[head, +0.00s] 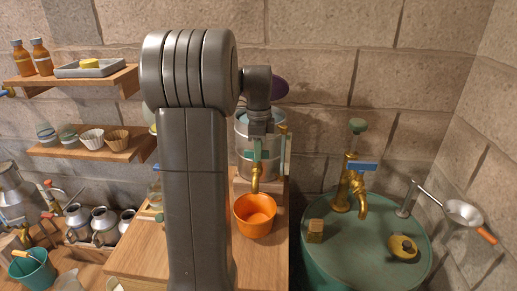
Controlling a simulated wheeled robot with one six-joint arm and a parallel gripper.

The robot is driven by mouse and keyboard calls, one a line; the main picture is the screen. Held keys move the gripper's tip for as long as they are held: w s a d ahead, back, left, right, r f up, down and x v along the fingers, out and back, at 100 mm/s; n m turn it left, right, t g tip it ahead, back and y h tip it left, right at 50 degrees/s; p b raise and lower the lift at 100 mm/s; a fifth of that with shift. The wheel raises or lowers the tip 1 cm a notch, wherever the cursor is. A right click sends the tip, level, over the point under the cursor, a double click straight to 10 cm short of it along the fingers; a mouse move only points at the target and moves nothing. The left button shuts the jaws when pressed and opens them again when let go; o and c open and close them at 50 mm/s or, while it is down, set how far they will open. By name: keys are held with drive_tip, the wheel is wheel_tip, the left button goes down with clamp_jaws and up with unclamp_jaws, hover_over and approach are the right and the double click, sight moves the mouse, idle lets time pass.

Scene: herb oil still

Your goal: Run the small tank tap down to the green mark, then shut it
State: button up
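An upright pale gauge strip with brass fittings (284,150) is on the tank's right side. I cannot make out the green mark, the liquid level or any stream. My gripper (259,139) is in front of the tank's upper part, above the tap. Its fingers are too small and dark to tell whether they are open or shut.
Shelves (70,81) with bottles are at left. Metal jugs (101,220) and a teal bucket (33,273) stand lower left.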

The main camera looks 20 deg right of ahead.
clamp_jaws()
drive_tip(key=shift+n, duration=0.3)
drive_tip(key=shift+r+n+p, duration=0.15)
drive_tip(key=shift+n+p, duration=0.65)
drive_tip(key=shift+p, duration=0.1)
drive_tip(key=n+p, duration=0.2)
drive_tip(key=n, duration=0.2)
drive_tip(key=shift+w, duration=0.2)
drive_tip(key=n+p, duration=0.1)
drive_tip(key=n, duration=0.4)
drive_tip(key=shift+w+p, duration=0.1)
drive_tip(key=shift+p, duration=0.3)
drive_tip(key=n+p, duration=0.1)
drive_tip(key=n, duration=0.3)
drive_tip(key=shift+w+a+n, duration=0.1)
drive_tip(key=shift+n, duration=0.2)
